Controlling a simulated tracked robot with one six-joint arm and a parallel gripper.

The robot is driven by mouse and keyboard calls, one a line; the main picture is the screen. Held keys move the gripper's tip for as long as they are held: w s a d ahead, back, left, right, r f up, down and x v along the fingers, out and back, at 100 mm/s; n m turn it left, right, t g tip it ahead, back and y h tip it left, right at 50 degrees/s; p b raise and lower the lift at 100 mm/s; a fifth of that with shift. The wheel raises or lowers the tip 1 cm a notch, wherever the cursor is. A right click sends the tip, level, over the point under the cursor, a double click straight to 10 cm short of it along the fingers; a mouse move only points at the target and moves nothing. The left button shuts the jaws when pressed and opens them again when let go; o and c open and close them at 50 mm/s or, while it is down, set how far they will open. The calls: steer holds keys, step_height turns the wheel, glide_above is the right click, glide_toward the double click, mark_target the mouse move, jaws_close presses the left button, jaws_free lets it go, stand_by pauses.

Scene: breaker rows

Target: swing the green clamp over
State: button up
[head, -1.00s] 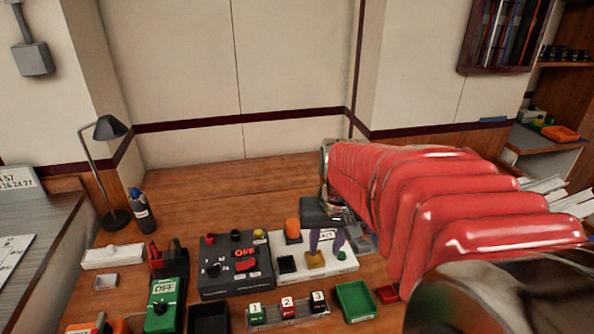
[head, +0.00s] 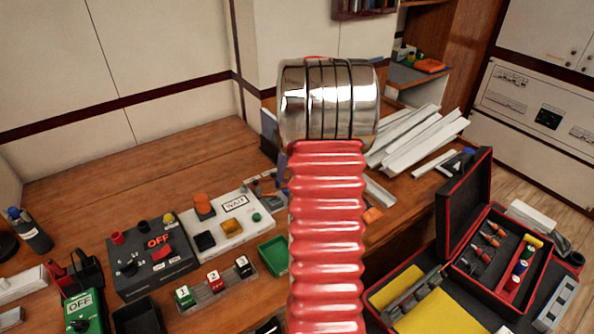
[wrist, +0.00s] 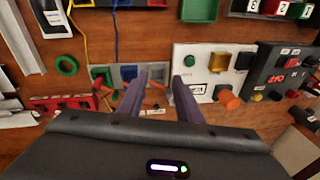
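In the wrist view a small green block (wrist: 102,75) sits in a row beside a blue block (wrist: 128,72) and grey ones. It may be the green clamp; its lever is too small to make out. My gripper (wrist: 159,79) is open, with its two purple-grey fingers apart and nothing between them. Its fingers reach over the gap between this row and the white WAIT panel (wrist: 190,66), with the green block left of the left finger. In the head view my red arm hides the gripper and most of the row.
Beside the row are a red block (wrist: 62,104), a green ring (wrist: 66,65), and blue and yellow wires. The WAIT panel (head: 218,221) and a black OFF box (head: 150,258) stand left of my arm. A green tray (head: 274,255) lies near it; an open toolcase (head: 465,215) stands right.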

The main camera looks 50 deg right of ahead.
steer(key=d+f+n+t, duration=0.1)
steer(key=d+f+n, duration=0.3)
steer(key=d, duration=1)
steer(key=shift+w+d+r+n+t+y, duration=0.2)
steer(key=shift+w+d+r+n, duration=0.35)
steer(key=shift+n, duration=0.5)
steer(key=shift+w+d+r+n+t+y, duration=0.1)
steer(key=shift+w+d+r+n+t, duration=0.2)
steer(key=shift+w+r+n, duration=0.5)
steer(key=shift+w+d+r+n+t+y, duration=0.15)
steer(key=shift+d+r+n, duration=0.3)
steer(key=shift+n, duration=0.8)
steer(key=shift+w+f, duration=0.1)
steer(key=shift+f, duration=0.05)
steer(key=x, duration=1.3)
steer(key=shift+w+f, duration=0.2)
steer(key=shift+f, duration=0.05)
steer(key=shift+c, duration=0.3)
jaws_close()
